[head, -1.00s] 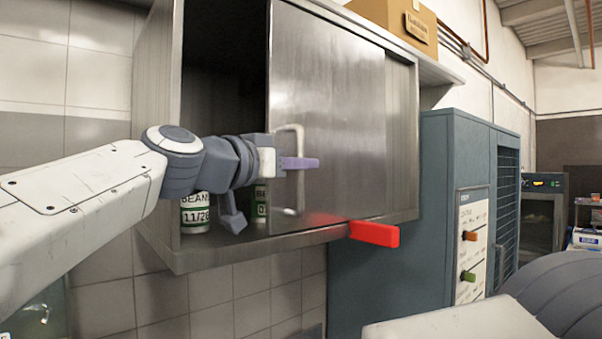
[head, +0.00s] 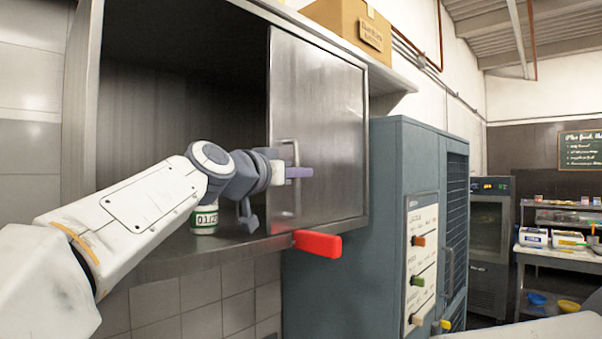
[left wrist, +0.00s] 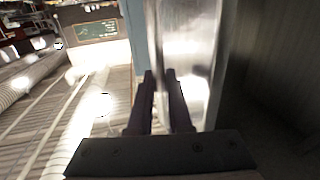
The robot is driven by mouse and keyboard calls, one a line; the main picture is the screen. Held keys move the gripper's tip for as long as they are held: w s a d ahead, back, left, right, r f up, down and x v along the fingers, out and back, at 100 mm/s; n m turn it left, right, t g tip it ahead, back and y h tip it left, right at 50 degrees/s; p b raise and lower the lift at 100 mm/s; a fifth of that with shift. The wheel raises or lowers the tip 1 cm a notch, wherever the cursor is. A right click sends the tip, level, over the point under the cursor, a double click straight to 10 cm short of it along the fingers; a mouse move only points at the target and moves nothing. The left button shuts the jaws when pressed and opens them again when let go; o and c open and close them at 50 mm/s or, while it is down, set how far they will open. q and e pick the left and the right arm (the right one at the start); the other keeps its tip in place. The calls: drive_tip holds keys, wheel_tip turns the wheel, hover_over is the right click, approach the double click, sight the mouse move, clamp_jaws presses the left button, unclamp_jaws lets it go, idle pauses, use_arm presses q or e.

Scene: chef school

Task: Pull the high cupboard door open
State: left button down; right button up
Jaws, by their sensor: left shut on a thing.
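The high cupboard (head: 82,130) is a steel box on the tiled wall. Its brushed-steel door (head: 335,130) covers the right end, and the left part stands widely open and dark inside. A pale upright bar handle (head: 284,207) is on the door's left side. My left gripper (head: 298,172) is shut on this handle, its purple fingers across it in the head view. In the left wrist view my left gripper's dark fingers (left wrist: 160,78) are close together at the shiny door (left wrist: 195,45). My right gripper is not in view.
A labelled can (head: 205,218) stands inside the cupboard, partly behind my left arm. A red block (head: 318,244) sticks out at the cupboard's lower front edge. A blue-grey cabinet (head: 385,215) stands to the right. A cardboard box (head: 335,22) sits on top.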

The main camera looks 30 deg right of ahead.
use_arm(q)
drive_tip(key=shift+a+r, duration=0.1)
drive_tip(key=c, duration=1.1)
unclamp_jaws()
drive_tip(key=shift+c, duration=0.2)
drive_tip(key=b+v, duration=0.7)
drive_tip(key=v, duration=0.3)
drive_tip(key=shift+a, duration=0.2)
drive_tip(key=shift+s, duration=0.1)
